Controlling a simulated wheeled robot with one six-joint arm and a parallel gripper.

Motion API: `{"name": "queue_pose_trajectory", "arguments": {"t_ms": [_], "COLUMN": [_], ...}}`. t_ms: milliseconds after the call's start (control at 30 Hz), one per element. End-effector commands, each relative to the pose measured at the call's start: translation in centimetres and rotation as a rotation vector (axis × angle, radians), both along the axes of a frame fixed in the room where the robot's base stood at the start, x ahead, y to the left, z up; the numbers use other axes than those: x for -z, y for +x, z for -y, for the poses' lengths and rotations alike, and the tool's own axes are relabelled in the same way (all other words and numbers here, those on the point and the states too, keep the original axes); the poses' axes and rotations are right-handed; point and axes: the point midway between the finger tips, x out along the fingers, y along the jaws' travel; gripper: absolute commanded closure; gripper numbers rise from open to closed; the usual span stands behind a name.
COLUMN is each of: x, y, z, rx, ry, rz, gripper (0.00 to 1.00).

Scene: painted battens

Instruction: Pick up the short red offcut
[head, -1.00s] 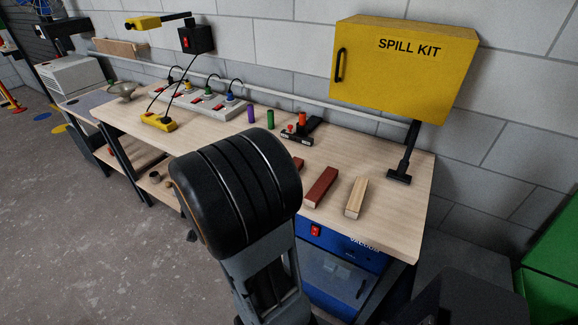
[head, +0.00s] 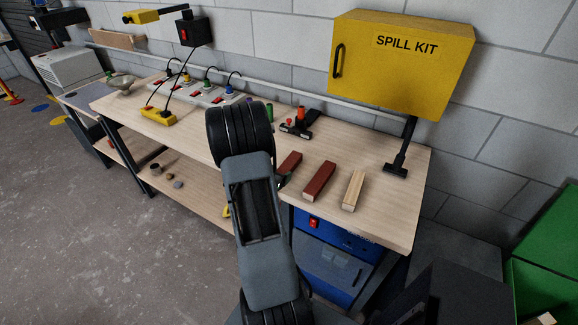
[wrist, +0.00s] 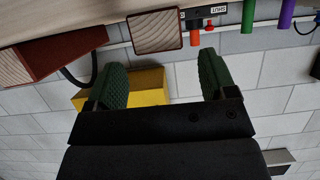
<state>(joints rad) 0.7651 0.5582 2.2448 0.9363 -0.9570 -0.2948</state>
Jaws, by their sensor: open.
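The short red offcut (head: 289,164) lies on the wooden bench top, left of a longer red batten (head: 320,179); my arm partly hides its near end. In the wrist view, which is upside down, the offcut (wrist: 158,32) shows its pale end grain at top centre, ahead of the jaws and apart from them. The longer red batten (wrist: 45,50) is at upper left there. My gripper (wrist: 164,80) is open and empty, its green pads spread wide. In the head view my arm mostly hides it.
A bare wood batten (head: 354,190) lies right of the red ones. A black tool with an orange part (head: 300,122) stands behind the offcut. Power strips and cables (head: 205,92) lie left.

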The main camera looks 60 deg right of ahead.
Motion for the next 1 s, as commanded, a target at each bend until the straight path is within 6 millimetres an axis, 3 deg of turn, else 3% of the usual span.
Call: {"name": "queue_pose_trajectory", "arguments": {"t_ms": [167, 500, 867, 1000], "x": [0.3, 1.7, 2.1, 2.1], "y": [0.0, 0.1, 0.2, 0.2], "z": [0.8, 4.7, 5.3, 5.3], "rx": [0.000, 0.000, -0.001, -0.001], "ry": [0.000, 0.002, 0.001, 0.001], "rz": [0.000, 0.001, 0.001, 0.001], "gripper": [0.22, 0.22, 0.22, 0.36]}}
